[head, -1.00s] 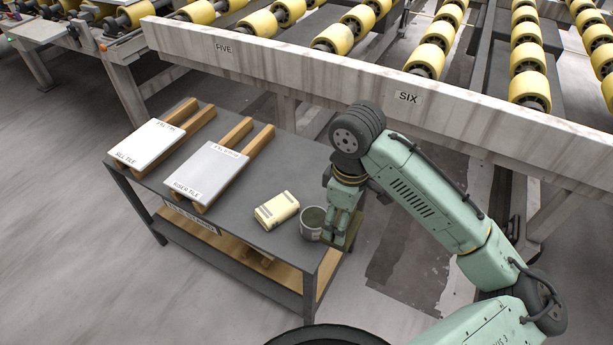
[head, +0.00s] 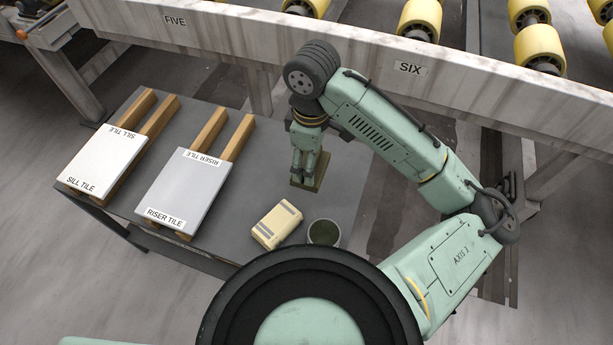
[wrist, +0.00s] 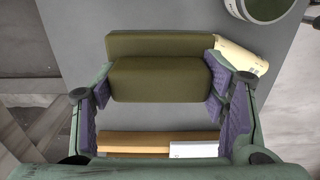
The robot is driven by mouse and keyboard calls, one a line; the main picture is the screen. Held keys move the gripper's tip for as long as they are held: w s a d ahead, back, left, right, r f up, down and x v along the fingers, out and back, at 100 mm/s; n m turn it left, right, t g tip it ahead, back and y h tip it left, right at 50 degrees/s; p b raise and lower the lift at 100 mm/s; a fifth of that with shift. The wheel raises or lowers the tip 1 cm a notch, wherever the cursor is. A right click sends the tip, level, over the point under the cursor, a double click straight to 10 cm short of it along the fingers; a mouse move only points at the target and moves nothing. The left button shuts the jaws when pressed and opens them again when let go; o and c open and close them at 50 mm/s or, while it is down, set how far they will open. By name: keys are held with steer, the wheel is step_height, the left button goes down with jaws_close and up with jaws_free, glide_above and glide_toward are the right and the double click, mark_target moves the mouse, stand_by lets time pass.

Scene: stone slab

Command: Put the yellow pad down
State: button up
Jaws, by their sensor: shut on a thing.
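My gripper (head: 306,178) is shut on a dull olive-yellow pad (head: 319,171) over the back right part of the grey table (head: 255,165). In the wrist view the pad (wrist: 155,80) spans between the purple-lined fingers, with a wider strip along its far side. The gripper points down in the head view and hides part of the pad there. I cannot tell whether the pad touches the tabletop.
A cup with dark green contents (head: 324,232) and a pale yellow packet (head: 277,224) stand in front of the pad. A riser tile (head: 185,190) and a sill tile (head: 105,163) lie on wooden bars at left. A conveyor beam (head: 330,50) runs behind.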

step_height(320, 180, down, 3)
steer(key=shift+s, duration=0.15)
steer(key=shift+f, duration=2.5)
steer(key=shift+f, duration=0.1)
steer(key=o, duration=1.3)
step_height(320, 180, up, 12)
steer(key=shift+r+p, duration=0.1)
steer(key=shift+p, duration=0.3)
